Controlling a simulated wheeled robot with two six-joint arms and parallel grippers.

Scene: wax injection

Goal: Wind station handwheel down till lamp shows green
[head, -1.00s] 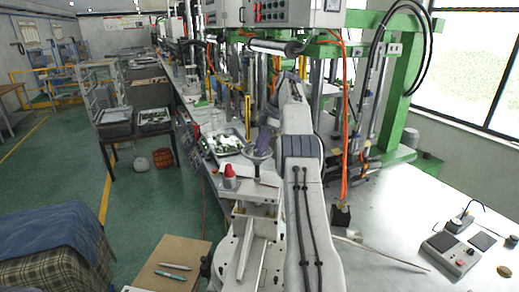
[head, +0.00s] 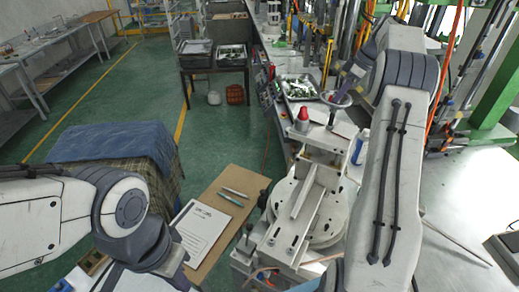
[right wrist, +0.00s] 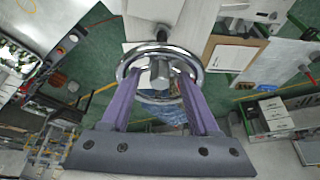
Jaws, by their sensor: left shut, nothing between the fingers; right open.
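The station handwheel (head: 322,99) is a round metal wheel with a hub, on top of the white station (head: 325,144). It also fills the middle of the right wrist view as a chrome ring (right wrist: 201,66). The lamp (head: 302,116) is a red dome on a white base to the left of the wheel, and it shows red. My right gripper (right wrist: 157,78) is open, with its two purple fingers at opposite sides of the wheel; I cannot tell whether they touch the rim. My left arm enters the head view from the lower left; its fingers are outside the frame.
A brown board (head: 240,182) with pens and a white printed sheet (head: 203,226) lies left of the station. A cloth-covered block (head: 118,145) stands further left. A tray of green and white parts (head: 298,86) sits behind the wheel. Green floor is open at the left.

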